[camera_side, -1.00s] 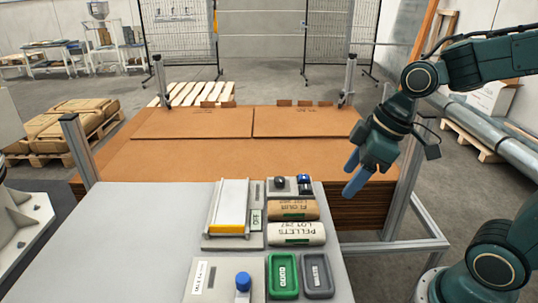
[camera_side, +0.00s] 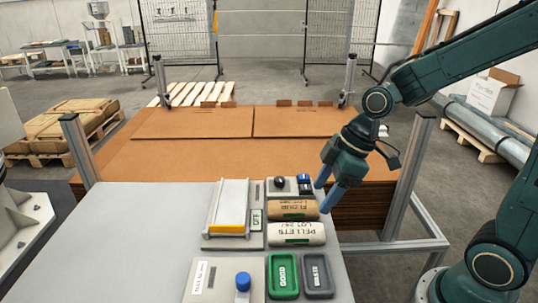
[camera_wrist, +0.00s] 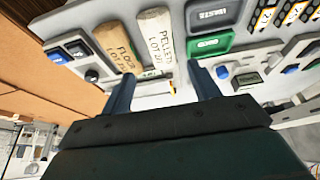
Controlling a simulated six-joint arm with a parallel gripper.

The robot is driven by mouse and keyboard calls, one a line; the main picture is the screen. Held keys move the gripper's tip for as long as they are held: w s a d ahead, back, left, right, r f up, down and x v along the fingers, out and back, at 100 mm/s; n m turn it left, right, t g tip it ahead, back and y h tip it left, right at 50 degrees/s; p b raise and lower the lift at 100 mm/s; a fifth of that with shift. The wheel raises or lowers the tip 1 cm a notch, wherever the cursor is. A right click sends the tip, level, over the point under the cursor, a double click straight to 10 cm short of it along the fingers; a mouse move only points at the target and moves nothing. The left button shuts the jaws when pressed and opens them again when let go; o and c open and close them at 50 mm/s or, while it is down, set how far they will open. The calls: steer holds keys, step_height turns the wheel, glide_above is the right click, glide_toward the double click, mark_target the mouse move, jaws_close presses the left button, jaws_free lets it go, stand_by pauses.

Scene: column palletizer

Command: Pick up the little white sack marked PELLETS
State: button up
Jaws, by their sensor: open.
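The little white sack marked PELLETS (camera_side: 297,234) lies on the grey table in the side view, just in front of the brown FLOUR sack (camera_side: 292,210). In the wrist view the white sack (camera_wrist: 156,38) shows at the top, beside the brown sack (camera_wrist: 118,46) on its left. My gripper (camera_side: 327,198) has blue fingers, is open and empty, and hangs above and to the right of the two sacks. In the wrist view its fingers (camera_wrist: 163,90) stand apart below the sacks, with nothing between them.
A green tray (camera_side: 283,275) and a grey tray (camera_side: 317,275) sit in front of the white sack. A white slide with a yellow end (camera_side: 228,208) stands to its left. Small dark and blue knobs (camera_side: 291,184) are behind the sacks. The table's left part is clear.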

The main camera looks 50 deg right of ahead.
mark_target(299, 227)
steer(key=shift+x, duration=3.35)
steer(key=shift+f, duration=0.1)
steer(key=shift+x, duration=2.5)
steer(key=shift+w+a, duration=0.1)
steer(key=shift+a, duration=0.05)
steer(key=c, duration=0.9)
steer(key=shift+o, duration=0.2)
steer(key=shift+r, duration=0.25)
step_height(299, 227, up, 20)
steer(key=shift+f, duration=0.15)
